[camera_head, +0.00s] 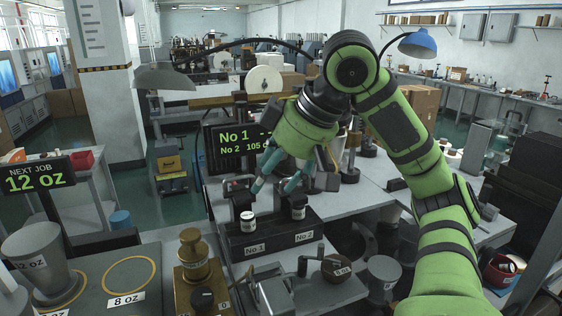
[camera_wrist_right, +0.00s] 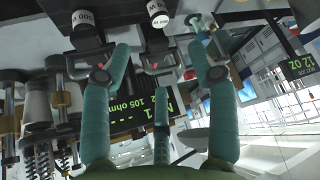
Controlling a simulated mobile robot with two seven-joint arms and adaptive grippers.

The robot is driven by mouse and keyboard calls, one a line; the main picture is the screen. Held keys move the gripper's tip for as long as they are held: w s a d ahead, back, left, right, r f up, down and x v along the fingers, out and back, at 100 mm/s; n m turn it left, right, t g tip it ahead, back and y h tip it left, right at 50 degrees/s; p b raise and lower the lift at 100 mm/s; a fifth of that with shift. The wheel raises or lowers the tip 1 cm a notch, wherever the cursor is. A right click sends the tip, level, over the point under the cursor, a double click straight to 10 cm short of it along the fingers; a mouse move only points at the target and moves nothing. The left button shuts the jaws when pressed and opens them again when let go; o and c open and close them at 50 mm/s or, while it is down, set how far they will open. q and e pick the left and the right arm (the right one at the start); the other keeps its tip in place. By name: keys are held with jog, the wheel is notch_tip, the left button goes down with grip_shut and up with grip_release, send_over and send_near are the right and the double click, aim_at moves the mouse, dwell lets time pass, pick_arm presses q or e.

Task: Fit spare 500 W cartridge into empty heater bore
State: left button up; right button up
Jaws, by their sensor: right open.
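Two dark cartridges with white labels stand upright in a black block (camera_head: 270,239) marked No 1 and No 2. The No 1 cartridge (camera_head: 247,221) is on the left and the No 2 cartridge (camera_head: 298,210) on the right. In the right wrist view both ends (camera_wrist_right: 86,27) (camera_wrist_right: 158,17) read 500 W. My right gripper (camera_head: 274,186) has teal fingers spread above the block, close to the cartridges, with nothing between them. Its fingers also show in the right wrist view (camera_wrist_right: 158,48). An empty heater bore cannot be made out. My left gripper is out of view.
Behind the block a screen (camera_head: 238,146) shows dashes for No 1 and 105 for No 2. A brass fitting (camera_head: 193,255) stands left of the block, a grey clamp (camera_head: 280,292) in front. A NEXT JOB sign (camera_head: 38,178) reads 12 OZ, above a grey 12 oz form (camera_head: 36,255).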

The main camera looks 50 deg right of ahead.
jog(key=shift+v, duration=1.5)
